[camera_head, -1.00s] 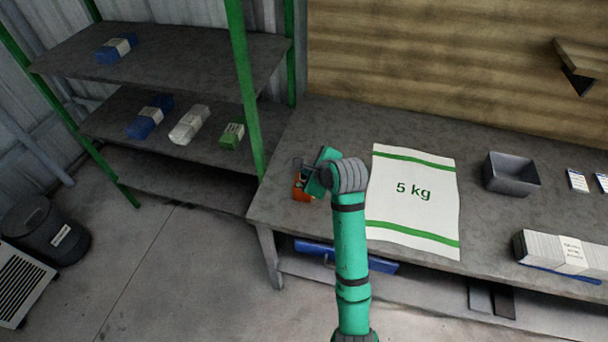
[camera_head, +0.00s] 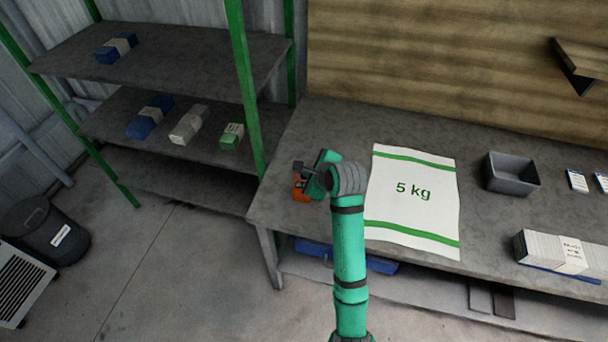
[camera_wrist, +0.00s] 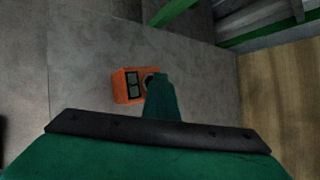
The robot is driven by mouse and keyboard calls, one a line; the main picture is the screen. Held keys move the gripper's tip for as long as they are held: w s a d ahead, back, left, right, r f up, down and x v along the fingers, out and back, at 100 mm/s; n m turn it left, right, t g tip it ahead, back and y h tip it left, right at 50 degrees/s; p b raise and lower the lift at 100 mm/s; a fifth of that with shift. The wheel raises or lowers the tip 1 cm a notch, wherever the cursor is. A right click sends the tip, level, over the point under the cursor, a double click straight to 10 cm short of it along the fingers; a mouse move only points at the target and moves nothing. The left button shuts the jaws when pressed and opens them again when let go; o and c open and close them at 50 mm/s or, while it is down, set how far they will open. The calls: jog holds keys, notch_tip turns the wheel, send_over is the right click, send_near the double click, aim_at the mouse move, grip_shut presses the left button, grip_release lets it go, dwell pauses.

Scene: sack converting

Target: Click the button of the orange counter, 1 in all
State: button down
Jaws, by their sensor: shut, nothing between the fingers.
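The orange counter (camera_head: 299,191) lies on the left end of the grey workbench, partly hidden by my gripper in the head view. In the wrist view my gripper (camera_wrist: 158,85) overlaps the counter's right side. I cannot tell whether the tip touches the button.
A white 5 kg sack (camera_head: 412,200) lies flat right of my arm. A grey bin (camera_head: 511,174) and a stack of white sacks (camera_head: 560,252) are farther right. A green-framed shelf (camera_head: 190,60) with several bundles stands at the left. The workbench (camera_head: 325,125) is clear behind the counter.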

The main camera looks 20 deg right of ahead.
dwell(0.4)
jog(key=shift+r, duration=0.9)
jog(key=shift+r, duration=2.5)
